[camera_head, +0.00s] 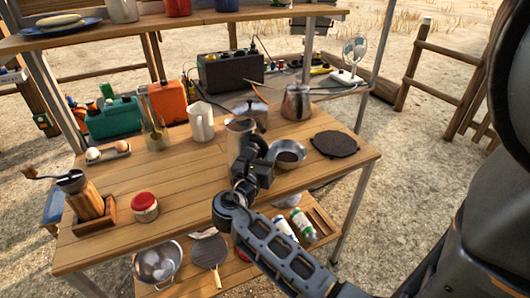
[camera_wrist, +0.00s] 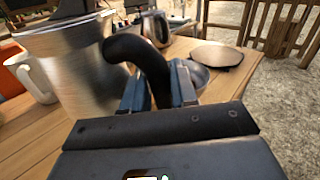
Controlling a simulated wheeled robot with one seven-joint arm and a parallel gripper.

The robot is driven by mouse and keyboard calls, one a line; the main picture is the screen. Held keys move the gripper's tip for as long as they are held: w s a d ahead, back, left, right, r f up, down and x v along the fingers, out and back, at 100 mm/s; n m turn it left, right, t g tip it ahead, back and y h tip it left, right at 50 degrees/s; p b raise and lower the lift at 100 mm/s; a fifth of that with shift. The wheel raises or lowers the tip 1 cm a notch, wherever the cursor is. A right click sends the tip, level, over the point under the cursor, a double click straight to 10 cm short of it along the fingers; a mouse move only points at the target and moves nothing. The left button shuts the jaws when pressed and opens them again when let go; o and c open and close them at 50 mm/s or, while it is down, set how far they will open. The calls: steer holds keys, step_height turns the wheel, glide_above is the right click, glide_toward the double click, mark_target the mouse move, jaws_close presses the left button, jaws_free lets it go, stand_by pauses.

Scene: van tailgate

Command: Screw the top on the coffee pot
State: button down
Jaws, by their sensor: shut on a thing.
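The coffee pot top (camera_head: 239,138) is a metal vessel with a curved black handle. In the wrist view its metal wall (camera_wrist: 75,70) fills the left side, and the black handle (camera_wrist: 148,58) runs down between the jaws. My gripper (camera_head: 252,172) is shut on this handle, at the right front side of the vessel. The vessel looks upright over the middle of the table. Its lower part is partly hidden by my gripper, so I cannot tell whether a base sits under it or whether it touches the table.
A bowl with dark contents (camera_head: 287,153) stands close right, and a black flat pan (camera_head: 335,144) beyond. A grinder (camera_head: 83,194) and red-lidded jar (camera_head: 145,206) stand left.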

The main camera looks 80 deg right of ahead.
steer(key=c, duration=0.8)
jaws_free()
steer(key=shift+f, duration=0.1)
steer(key=shift+a, duration=0.1)
steer(key=a, duration=0.7)
steer(key=shift+w+a+b, duration=0.25)
steer(key=shift+w+b, duration=0.15)
